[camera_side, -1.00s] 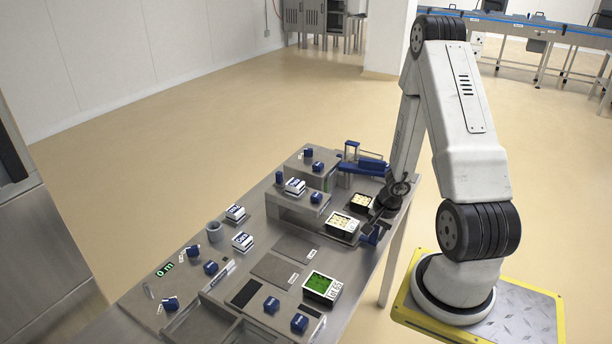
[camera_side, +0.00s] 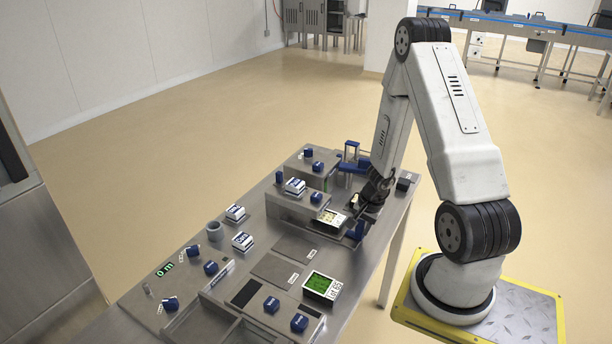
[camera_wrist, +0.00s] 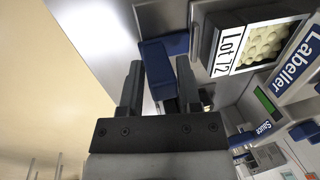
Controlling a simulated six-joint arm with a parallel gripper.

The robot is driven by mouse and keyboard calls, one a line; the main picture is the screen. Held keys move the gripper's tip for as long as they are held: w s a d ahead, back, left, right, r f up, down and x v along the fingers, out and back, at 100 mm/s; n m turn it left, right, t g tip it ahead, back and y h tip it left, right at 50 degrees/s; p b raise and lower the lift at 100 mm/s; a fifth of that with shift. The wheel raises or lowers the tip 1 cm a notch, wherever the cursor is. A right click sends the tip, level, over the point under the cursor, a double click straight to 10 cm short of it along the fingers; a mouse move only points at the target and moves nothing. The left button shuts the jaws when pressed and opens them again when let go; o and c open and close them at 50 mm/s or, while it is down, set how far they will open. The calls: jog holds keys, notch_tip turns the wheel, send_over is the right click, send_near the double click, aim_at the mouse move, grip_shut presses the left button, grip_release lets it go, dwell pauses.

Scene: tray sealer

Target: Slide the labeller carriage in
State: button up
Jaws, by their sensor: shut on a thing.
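The labeller, a grey housing (camera_side: 292,207) beside the table's right edge, shows its name sign in the wrist view (camera_wrist: 300,68). A tray (camera_side: 331,218) of pale round items lies partly at the housing's front; its label reads Lot 12 in the wrist view (camera_wrist: 238,47). The labeller carriage has a blue part (camera_side: 359,230) on the arm's side of the tray. My gripper (camera_wrist: 158,75) is shut on a blue block of the carriage (camera_wrist: 160,60) between its dark fingers.
A tray with green contents (camera_side: 321,286) stands towards the table's front. A dark box (camera_side: 404,182) sits near the far right edge, and a blue frame (camera_side: 350,156) stands at the back. Several blue blocks and label stacks lie to the left.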

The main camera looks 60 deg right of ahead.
aim_at(334, 219)
jog(key=shift+w, duration=3.9)
jog(key=o, duration=0.9)
jog(key=shift+c, duration=0.2)
jog(key=shift+r, duration=0.15)
jog(key=shift+r, duration=3.35)
